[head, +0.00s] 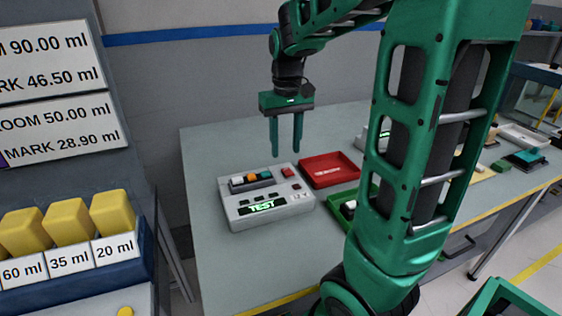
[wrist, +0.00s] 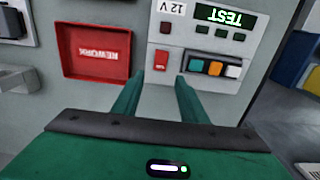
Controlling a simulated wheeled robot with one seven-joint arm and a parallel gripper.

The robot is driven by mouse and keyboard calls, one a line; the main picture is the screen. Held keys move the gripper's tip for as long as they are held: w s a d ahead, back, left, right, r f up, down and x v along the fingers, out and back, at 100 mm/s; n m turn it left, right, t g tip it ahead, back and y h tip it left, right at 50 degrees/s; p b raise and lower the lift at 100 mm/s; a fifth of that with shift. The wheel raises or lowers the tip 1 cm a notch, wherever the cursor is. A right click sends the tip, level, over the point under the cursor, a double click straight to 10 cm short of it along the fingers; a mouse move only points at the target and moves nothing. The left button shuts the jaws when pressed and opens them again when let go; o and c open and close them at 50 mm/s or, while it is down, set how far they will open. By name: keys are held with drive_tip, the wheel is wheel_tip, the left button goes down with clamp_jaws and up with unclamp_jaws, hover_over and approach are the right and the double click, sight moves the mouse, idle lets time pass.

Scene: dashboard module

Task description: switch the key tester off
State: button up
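The key tester (head: 240,213) is a light grey box on the bench, with its green display lit and reading TEST. It also shows in the wrist view (wrist: 200,57), upside down. My gripper (head: 286,152) is above the tester's back right side, pointing down, fingers apart and empty. In the wrist view, its fingertips (wrist: 158,82) are just short of the red switch, apparently apart from it.
A red REWORK tray (head: 330,170) lies right of the tester, with a green tray (head: 365,205) in front of it. My arm hides part of the bench. A rack of yellow blocks (head: 70,223) stands at the left. Bare bench (head: 215,150) lies behind the tester.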

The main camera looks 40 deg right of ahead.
sight(285, 169)
drive_tip(key=shift+f, duration=2.65)
drive_tip(key=shift+c, duration=0.6)
